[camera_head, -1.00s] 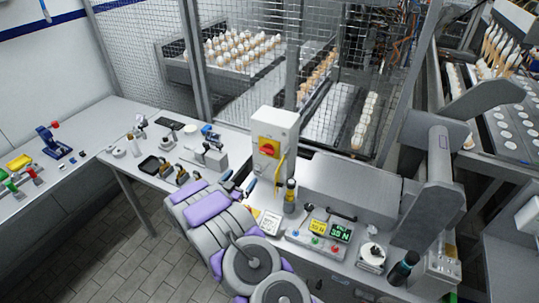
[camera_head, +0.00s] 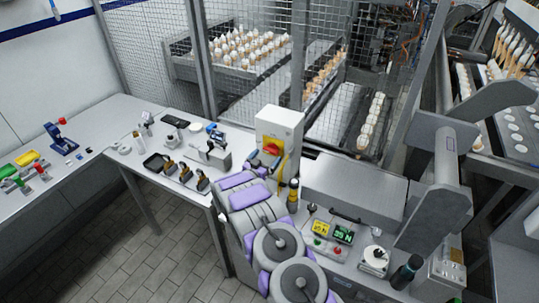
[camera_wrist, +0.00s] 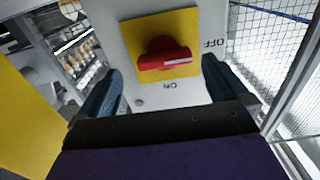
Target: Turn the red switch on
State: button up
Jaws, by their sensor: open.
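The red switch (camera_wrist: 166,58) is a rotary knob on a yellow plate (camera_wrist: 135,31), on the front of a light grey box (camera_head: 279,122). In the wrist view, OFF is printed to the knob's right and ON below it, both upside down. The knob's bar lies roughly sideways, its white mark on the right, the OFF side. My gripper (camera_wrist: 162,70) is open, its two blue-grey fingers spread left and right of the knob with visible gaps.
The box stands on a metal bench by a mesh fence (camera_head: 160,60). A yellow-and-black bottle-like item (camera_head: 293,192), a panel with green and yellow displays (camera_head: 342,234) and a dark cylinder (camera_head: 405,271) are to its right. Several small tools stand left of my arm.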

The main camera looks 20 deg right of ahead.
aim_at(270, 152)
jog(key=shift+w+d, duration=0.35)
jog(key=shift+w, duration=0.1)
jog(key=shift+w+r, duration=0.2)
jog(key=shift+w, duration=0.35)
jog(key=shift+d+f, duration=0.1)
jog(key=shift+d, duration=0.65)
jog(key=c, duration=0.3)
jog(key=shift+w+a, duration=0.1)
jog(key=shift+a, duration=0.25)
jog(key=c, duration=0.5)
jog(key=shift+c, duration=1.3)
